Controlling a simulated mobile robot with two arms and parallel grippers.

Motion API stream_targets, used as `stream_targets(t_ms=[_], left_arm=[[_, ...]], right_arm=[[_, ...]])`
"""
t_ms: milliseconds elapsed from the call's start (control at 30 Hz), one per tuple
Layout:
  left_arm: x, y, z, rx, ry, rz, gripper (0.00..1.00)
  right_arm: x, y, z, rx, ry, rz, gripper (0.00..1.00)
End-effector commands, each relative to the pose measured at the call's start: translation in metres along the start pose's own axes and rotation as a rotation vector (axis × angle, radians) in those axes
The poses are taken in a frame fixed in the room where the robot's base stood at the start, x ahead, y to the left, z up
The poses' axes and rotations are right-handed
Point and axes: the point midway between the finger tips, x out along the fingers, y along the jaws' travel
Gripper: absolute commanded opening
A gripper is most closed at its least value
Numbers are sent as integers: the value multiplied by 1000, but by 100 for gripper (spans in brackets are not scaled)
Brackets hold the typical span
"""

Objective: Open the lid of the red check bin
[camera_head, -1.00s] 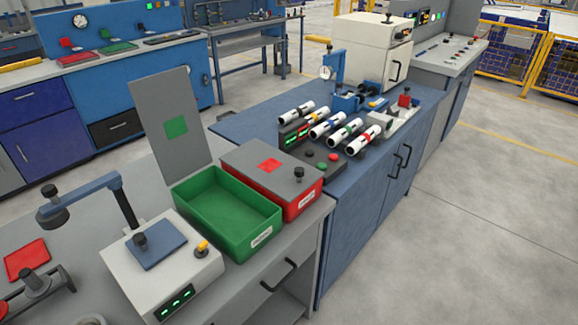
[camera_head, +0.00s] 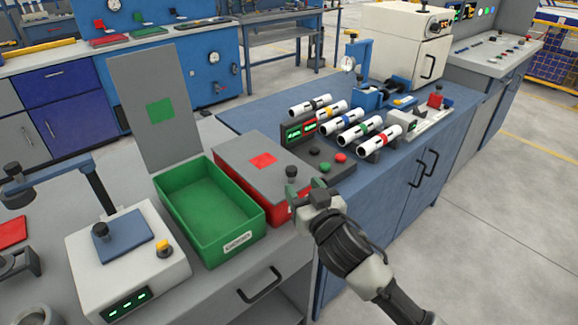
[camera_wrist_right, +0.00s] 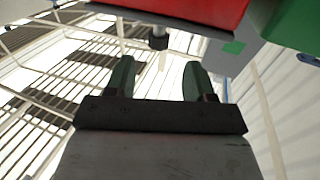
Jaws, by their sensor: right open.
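The red check bin (camera_head: 280,205) stands beside the open green bin (camera_head: 205,210). Its grey lid (camera_head: 245,165) with a red square is shut and lies flat. A dark knob (camera_head: 291,172) stands on the lid near its front right corner. My right gripper (camera_head: 306,190) is open, its fingers just right of the knob and hiding part of the bin's front. In the right wrist view the open fingers (camera_wrist_right: 160,80) point toward the knob (camera_wrist_right: 158,40), which lines up with the gap between them. I cannot tell whether they touch it. My left gripper is not in view.
The green bin's lid (camera_head: 155,110) stands upright behind it. A white device (camera_head: 125,260) with a lamp arm is at the left. Several banded pipes (camera_head: 345,122) lie on a rack on the blue bench (camera_head: 390,185). Open floor lies at the right.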

Motion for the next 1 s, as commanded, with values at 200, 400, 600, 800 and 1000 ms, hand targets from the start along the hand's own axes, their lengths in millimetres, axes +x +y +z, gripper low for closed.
stream_targets(t_ms=[200, 400, 600, 800, 1000], left_arm=[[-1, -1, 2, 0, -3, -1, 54], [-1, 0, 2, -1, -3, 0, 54], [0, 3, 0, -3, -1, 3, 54], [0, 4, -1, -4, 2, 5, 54], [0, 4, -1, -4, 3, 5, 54]], right_arm=[[44, 1, -1, -2, 0, 2, 54], [74, 0, 0, -2, -1, 1, 54], [88, 1, 0, -1, -1, 1, 54], [89, 1, 0, -1, -2, 1, 54], [89, 1, 1, -1, -2, 1, 37]])
